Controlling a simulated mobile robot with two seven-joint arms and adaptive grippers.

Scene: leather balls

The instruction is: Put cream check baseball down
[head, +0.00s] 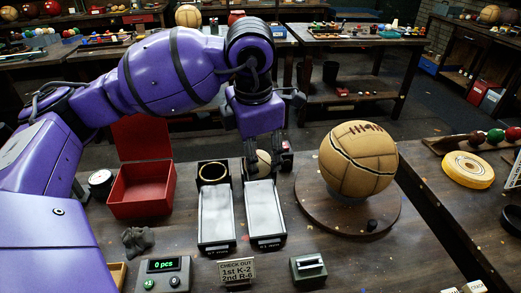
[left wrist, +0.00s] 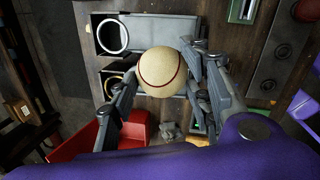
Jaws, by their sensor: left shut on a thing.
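The cream baseball (head: 264,158) shows a dark red seam in the left wrist view (left wrist: 163,70). My left gripper (head: 266,152) is shut on it, with a finger on each side in the left wrist view (left wrist: 160,76). In the head view the ball appears at the back end of the right of two grey-topped chutes (head: 265,210), partly hidden by the gripper. I cannot tell whether it touches anything below. The left chute (head: 216,218) has a ring (head: 213,172) at its back end. My right gripper is in neither view.
An open red box (head: 142,190) stands left of the chutes. A large tan stitched ball (head: 358,160) sits on a round wooden board (head: 318,212) to the right. A counter (head: 163,275) reading "0 pcs", a check-out sign (head: 237,271) and a small device (head: 308,267) line the front.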

